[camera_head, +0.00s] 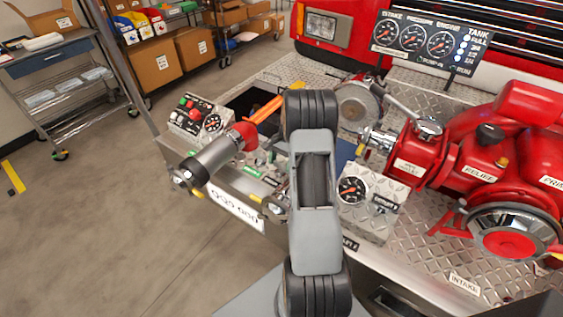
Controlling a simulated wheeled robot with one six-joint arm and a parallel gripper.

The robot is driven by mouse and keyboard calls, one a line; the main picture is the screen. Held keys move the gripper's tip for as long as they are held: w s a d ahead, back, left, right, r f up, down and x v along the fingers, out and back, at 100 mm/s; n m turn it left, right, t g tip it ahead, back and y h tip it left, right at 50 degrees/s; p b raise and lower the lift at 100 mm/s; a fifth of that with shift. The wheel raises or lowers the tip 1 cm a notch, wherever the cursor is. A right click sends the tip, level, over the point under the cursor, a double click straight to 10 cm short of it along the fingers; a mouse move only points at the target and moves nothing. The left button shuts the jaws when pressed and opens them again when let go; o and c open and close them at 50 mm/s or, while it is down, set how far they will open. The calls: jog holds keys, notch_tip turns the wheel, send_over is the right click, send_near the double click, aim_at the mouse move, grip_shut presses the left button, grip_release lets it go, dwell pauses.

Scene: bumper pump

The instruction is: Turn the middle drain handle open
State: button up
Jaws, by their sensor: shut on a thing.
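My arm rises through the middle of the view, and its links hide the end of the arm, so I cannot see my gripper or what its jaws touch. Just left of the arm, a group of small drain handles (262,157) sits on the bumper behind small green labels (250,170). My arm covers part of this area. The handles are too small and crowded to tell which is the middle one or how far it is turned.
A grey cylinder with a red end (212,158) juts over the bumper's left edge. A control panel (197,118) is behind it. A gauge box (362,197) and the red pump (455,165) stand to the right.

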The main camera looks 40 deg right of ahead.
jog(key=shift+w+n, duration=0.1)
jog(key=shift+n, duration=0.3)
jog(key=n+g+h, duration=0.1)
jog(key=n, duration=0.3)
jog(key=shift+g, duration=0.3)
jog(key=n+g+h, duration=0.1)
jog(key=n, duration=0.3)
jog(key=shift+w+a, duration=0.1)
jog(key=n+h, duration=0.2)
jog(key=n, duration=0.3)
jog(key=shift+r, duration=0.1)
jog(key=shift+a+n+h+p, duration=0.15)
jog(key=shift+n+h, duration=0.25)
jog(key=shift+n, duration=0.55)
jog(key=shift+d+n+h+p, duration=0.15)
jog(key=shift+n+h, duration=0.25)
jog(key=shift+n, duration=0.55)
jog(key=shift+a+n, duration=0.1)
jog(key=shift+n, duration=0.2)
jog(key=o, duration=0.9)
jog(key=v, duration=1.3)
jog(key=shift+w+a+r, duration=0.15)
jog(key=shift+w+r, duration=0.1)
jog(key=shift+r, duration=0.05)
